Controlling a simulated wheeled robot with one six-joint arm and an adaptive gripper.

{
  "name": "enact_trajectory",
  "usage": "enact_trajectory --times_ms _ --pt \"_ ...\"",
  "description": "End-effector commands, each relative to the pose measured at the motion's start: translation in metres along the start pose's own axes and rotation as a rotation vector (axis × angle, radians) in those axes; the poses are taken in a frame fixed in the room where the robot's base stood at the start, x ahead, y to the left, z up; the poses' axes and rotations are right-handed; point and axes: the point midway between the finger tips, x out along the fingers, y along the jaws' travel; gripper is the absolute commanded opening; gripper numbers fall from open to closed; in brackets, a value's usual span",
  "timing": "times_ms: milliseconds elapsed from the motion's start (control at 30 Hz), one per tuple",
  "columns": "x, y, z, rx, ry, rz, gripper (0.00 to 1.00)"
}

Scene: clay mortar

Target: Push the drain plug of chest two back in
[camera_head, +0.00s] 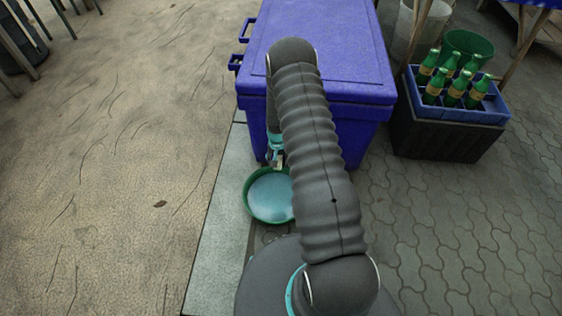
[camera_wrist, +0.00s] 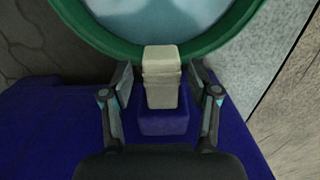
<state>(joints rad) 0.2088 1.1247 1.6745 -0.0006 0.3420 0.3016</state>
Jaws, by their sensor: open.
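The blue chest (camera_head: 345,105) stands ahead with its lid shut. In the wrist view its blue wall (camera_wrist: 60,125) carries a pale, off-white drain plug (camera_wrist: 160,92) on a small blue boss (camera_wrist: 163,122). The plug sticks out toward the green basin. My gripper (camera_wrist: 161,78) is open, with one finger on each side of the plug and a visible gap on both sides. In the head view my gripper (camera_head: 276,155) is low at the chest's near side, partly hidden by my arm. No number shows on the chest.
A green basin (camera_head: 249,208) of cloudy, pale liquid sits on the floor just below my gripper; its rim (camera_wrist: 205,45) is close to the plug. A blue crate (camera_head: 487,111) of green bottles stands on a dark box to the right. Open ground lies left.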

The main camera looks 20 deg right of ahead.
Motion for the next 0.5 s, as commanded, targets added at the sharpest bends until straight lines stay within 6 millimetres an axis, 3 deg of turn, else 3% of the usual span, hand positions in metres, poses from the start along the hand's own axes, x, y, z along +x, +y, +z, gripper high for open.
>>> enact_trajectory --times_ms 500 --pt "-0.090 0.001 0.001 0.000 0.004 -0.001 0.60"
